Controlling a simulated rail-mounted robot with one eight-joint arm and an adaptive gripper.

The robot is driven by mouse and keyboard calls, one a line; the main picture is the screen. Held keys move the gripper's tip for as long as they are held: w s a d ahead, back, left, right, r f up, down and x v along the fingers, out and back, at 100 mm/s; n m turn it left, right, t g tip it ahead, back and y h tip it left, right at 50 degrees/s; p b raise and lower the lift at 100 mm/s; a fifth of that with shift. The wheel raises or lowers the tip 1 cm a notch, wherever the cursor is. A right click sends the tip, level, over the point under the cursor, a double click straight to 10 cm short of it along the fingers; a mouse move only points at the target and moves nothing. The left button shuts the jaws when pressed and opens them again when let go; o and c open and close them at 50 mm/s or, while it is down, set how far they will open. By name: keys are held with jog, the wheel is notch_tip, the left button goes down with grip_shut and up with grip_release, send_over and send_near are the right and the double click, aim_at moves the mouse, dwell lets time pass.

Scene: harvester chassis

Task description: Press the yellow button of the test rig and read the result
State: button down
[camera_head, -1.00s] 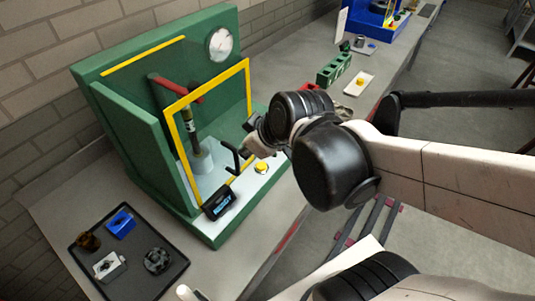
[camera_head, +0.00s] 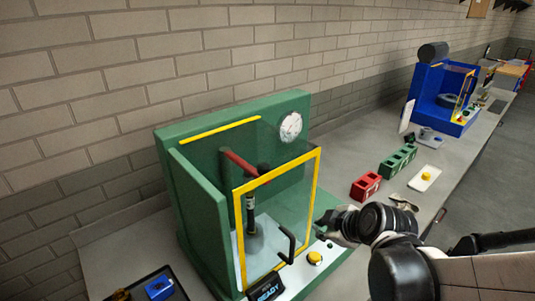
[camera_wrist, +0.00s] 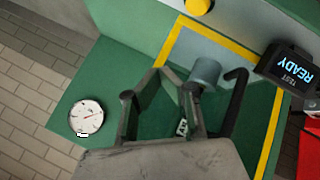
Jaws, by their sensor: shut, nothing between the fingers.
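The green test rig (camera_head: 200,222) stands on the bench, its yellow-framed clear door (camera_head: 318,185) across the front. The yellow button (camera_head: 315,257) sits on the rig's pale front ledge, right of the black door handle (camera_head: 287,245). It seems to show at the top edge of the wrist view (camera_wrist: 198,5). The display (camera_head: 265,290) reads READY; in the wrist view (camera_wrist: 290,68) it reads TEST READY. My gripper (camera_head: 326,224) is shut and empty, appearing just above and right of the button, with a gap between them in the picture. The gripper fingers also show in the wrist view (camera_wrist: 161,76).
A round gauge (camera_head: 290,127) is on the rig's back panel. A red block (camera_head: 366,185), a green block (camera_head: 398,160) and a white plate with a yellow piece (camera_head: 424,178) lie to the right. A dark tray (camera_head: 140,284) is at front left. A blue rig (camera_head: 430,85) stands farther back.

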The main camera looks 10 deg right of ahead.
aim_at(315, 257)
notch_tip(315, 257, down, 9)
jog(key=b, duration=0.8)
jog(key=shift+r, duration=0.1)
dwell(1.4)
jog(key=shift+f+b, duration=0.4)
jog(key=shift+f, duration=0.05)
jog(key=shift+f+b, duration=0.45)
dwell(0.6)
jog(key=shift+r, duration=0.1)
jog(key=shift+r+p, duration=0.8)
jog(key=shift+r, duration=0.05)
